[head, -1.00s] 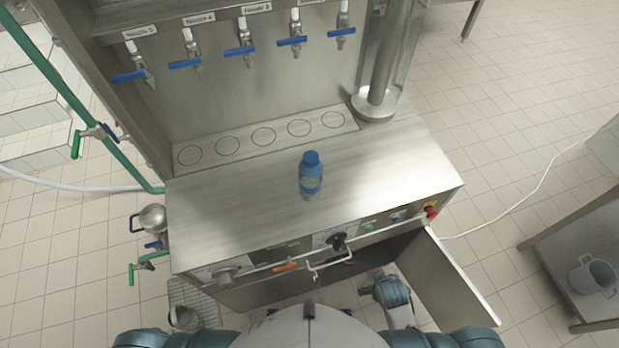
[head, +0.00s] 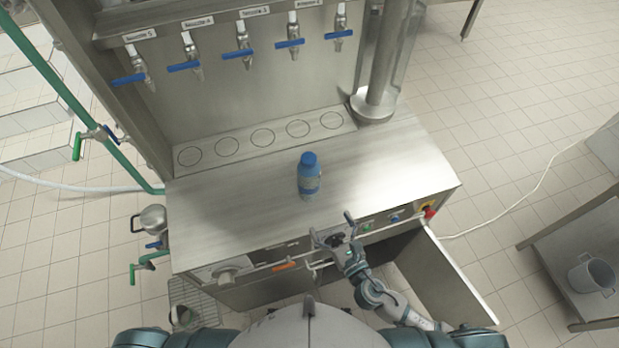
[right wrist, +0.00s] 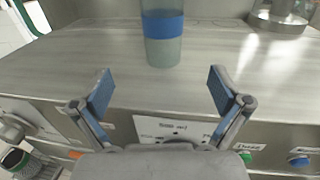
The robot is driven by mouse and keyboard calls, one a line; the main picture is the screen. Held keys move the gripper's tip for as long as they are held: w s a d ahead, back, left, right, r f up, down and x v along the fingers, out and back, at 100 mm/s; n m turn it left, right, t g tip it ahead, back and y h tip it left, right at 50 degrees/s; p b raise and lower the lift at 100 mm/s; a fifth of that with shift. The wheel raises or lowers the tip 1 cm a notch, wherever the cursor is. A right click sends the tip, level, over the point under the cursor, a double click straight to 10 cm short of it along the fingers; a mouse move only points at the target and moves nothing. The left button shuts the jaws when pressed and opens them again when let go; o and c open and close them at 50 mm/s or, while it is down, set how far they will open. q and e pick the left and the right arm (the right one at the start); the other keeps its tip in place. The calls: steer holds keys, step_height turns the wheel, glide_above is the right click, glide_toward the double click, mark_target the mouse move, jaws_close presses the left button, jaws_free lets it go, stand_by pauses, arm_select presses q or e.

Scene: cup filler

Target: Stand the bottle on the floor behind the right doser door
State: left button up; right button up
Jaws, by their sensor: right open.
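A bottle (head: 309,177) with a blue cap and blue band stands upright on the steel counter near its front edge. The bottle also shows in the right wrist view (right wrist: 163,50), ahead of the fingers. My right gripper (head: 333,226) is open and empty at the counter's front edge, just short of the bottle and not touching it. Its two blue-padded fingers show apart in the right wrist view (right wrist: 161,88). The right doser door (head: 450,277) stands swung open at the right, with a dark opening (head: 405,262) beside it. My left gripper is not in view.
The counter (head: 235,215) is clear around the bottle. A front rail (head: 270,266), knobs and an orange handle line the front. Nozzles with blue levers (head: 238,55) hang above the back. A metal column (head: 376,75) stands at the back right.

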mark_target(312, 194)
steer(key=p+x, duration=0.1)
steer(key=x, duration=0.8)
steer(key=shift+a, duration=0.15)
steer(key=x, duration=0.5)
steer(key=shift+w+d+f, duration=0.15)
steer(key=shift+d+f, duration=0.15)
steer(key=shift+d, duration=0.05)
steer(key=c, duration=1.8)
